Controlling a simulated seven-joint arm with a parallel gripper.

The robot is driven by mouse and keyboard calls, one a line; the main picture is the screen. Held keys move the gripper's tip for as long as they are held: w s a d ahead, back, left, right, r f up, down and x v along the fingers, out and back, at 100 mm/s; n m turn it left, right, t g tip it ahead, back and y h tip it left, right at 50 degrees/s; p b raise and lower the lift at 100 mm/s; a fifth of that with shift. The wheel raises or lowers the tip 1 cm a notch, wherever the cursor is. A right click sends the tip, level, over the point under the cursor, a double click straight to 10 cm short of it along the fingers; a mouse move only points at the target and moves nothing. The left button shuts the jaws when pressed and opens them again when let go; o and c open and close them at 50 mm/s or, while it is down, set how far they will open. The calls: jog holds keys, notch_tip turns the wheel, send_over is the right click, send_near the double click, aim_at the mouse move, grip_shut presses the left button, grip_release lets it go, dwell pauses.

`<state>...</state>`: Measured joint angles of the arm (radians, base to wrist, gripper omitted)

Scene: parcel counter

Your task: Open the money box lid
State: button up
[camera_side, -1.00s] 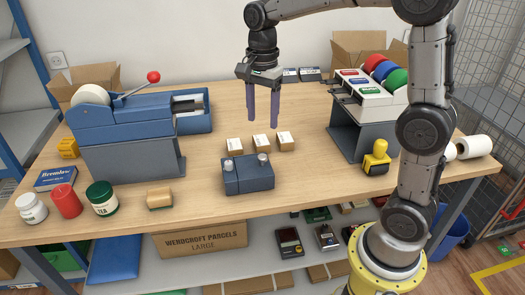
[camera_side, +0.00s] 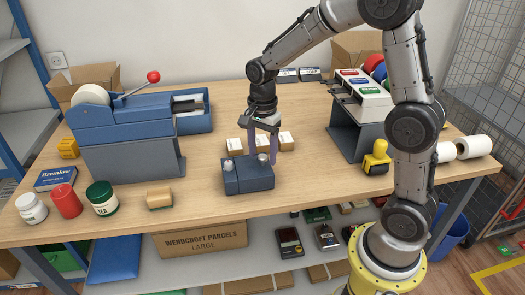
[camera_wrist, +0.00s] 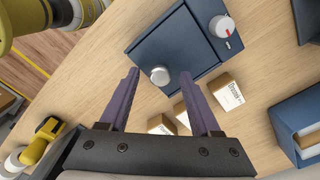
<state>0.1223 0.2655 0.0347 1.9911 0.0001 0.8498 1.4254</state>
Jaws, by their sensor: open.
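The money box (camera_side: 236,184) is a small dark blue box near the table's front edge. Its lid (camera_wrist: 176,47) lies flat and shut in the wrist view, with a round silver knob (camera_wrist: 159,75) near one corner. A second silver knob with a red mark beside it (camera_wrist: 222,27) sits on the box's other section. My gripper (camera_side: 262,154) points down over the right part of the box. In the wrist view, the open fingers (camera_wrist: 160,74) are on either side of the lid knob, with gaps between. Whether the tips are level with it is unclear.
Several small cartons (camera_side: 287,140) stand close behind the box, near the fingers. A blue lever machine (camera_side: 125,135) stands left, a stamp rack (camera_side: 350,137) right. A yellow-handled stamp (camera_side: 376,160) is right of the box. The table between box and stamp is clear.

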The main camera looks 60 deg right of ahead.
grip_shut()
dwell(1.3)
